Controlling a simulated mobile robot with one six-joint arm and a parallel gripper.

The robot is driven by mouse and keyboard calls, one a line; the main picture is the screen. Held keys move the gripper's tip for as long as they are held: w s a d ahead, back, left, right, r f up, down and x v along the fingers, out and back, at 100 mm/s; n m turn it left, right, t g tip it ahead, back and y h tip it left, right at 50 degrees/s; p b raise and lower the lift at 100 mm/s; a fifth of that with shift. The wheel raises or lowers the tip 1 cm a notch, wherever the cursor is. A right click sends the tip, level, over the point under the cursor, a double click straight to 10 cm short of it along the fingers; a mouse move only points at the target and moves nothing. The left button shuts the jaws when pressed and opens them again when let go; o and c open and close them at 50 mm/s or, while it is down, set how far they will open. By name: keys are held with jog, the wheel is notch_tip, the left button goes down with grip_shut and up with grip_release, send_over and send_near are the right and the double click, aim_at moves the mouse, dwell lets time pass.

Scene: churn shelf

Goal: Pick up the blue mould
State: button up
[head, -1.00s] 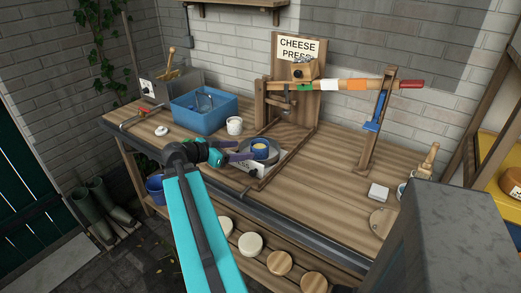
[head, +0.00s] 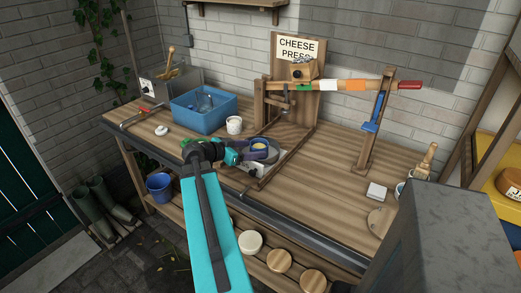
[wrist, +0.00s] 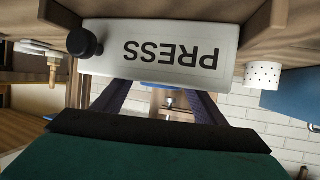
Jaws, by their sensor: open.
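The blue mould (head: 259,151), with a yellowish top, sits on the round grey plate of the cheese press on the bench, in the head view. My gripper (head: 257,153) is open at the mould, its dark purple fingers reaching from the left to about its sides. I cannot tell whether they touch it. In the wrist view, my two fingers (wrist: 161,100) stand apart, with a thin strip of blue between their far ends, partly hidden by the white PRESS plate (wrist: 160,50).
The wooden cheese press (head: 297,110) with its long lever stands just behind. A white cup (head: 234,125) and a blue tub (head: 204,112) stand to the left. A white block (head: 376,192) lies on the right. The bench between is clear.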

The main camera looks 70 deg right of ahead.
aim_at(259, 147)
jog(key=p+x, duration=0.1)
jog(key=x, duration=0.2)
jog(key=shift+d+p, duration=0.3)
jog(key=shift+d, duration=0.05)
jog(key=shift+s+d+f, duration=0.3)
jog(key=shift+d+f, duration=0.05)
jog(key=shift+d, duration=0.05)
jog(key=shift+c, duration=0.4)
jog(key=c, duration=0.7)
